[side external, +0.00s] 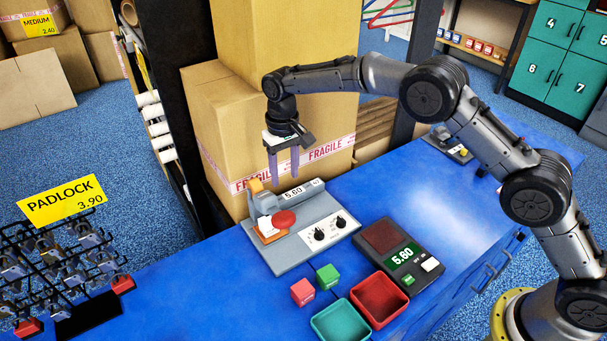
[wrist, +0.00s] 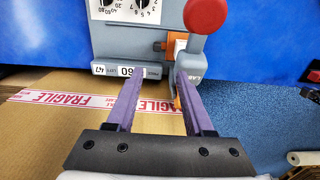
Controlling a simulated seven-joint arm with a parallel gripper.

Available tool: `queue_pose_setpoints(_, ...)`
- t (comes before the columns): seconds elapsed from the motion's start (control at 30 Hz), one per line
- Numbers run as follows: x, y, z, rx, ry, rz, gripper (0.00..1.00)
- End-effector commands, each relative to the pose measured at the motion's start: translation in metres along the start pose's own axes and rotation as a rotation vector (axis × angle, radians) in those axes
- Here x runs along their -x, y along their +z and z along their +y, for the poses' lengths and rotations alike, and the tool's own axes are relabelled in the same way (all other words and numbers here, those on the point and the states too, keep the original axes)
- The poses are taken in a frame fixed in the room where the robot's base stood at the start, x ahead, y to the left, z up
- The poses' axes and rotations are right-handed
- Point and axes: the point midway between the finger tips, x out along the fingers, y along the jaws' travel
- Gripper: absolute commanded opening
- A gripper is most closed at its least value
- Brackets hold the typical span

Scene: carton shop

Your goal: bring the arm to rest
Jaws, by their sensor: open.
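My gripper (side external: 283,166) hangs above the back edge of the blue counter, in front of the cardboard boxes, with its two purple fingers pointing down. In the wrist view my gripper (wrist: 158,75) shows its fingers apart with nothing held between them. The wrist view shows the same red knob (wrist: 206,15) beyond the fingertips. I cannot tell the exact gap between the fingers and the device.
Tall cardboard boxes (side external: 238,137) with FRAGILE tape stand close behind my gripper.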

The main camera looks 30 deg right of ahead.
Motion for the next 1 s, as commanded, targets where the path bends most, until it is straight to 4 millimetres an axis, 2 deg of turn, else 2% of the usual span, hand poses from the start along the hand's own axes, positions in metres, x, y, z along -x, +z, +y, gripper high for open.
queue_pose_setpoints(0.07,0.0,-0.001,0.002,-0.003,0.0,0.0,0.53)
queue_pose_setpoints(0.17,0.017,-0.005,0.007,-0.014,-0.008,0.029,0.53)
queue_pose_setpoints(0.27,0.06,-0.011,0.017,-0.033,-0.027,0.095,0.53)
queue_pose_setpoints(0.3,0.083,-0.009,0.024,-0.043,-0.035,0.124,0.53)
queue_pose_setpoints(0.4,0.137,0.006,0.044,-0.07,-0.049,0.184,0.53)
queue_pose_setpoints(0.47,0.165,0.02,0.057,-0.085,-0.055,0.215,0.53)
queue_pose_setpoints(0.6,0.219,0.06,0.084,-0.108,-0.066,0.285,0.53)
queue_pose_setpoints(0.7,0.248,0.094,0.102,-0.118,-0.069,0.33,0.53)
queue_pose_setpoints(0.83,0.276,0.144,0.122,-0.128,-0.07,0.386,0.53)
queue_pose_setpoints(1.0,0.29,0.214,0.145,-0.131,-0.065,0.452,0.53)
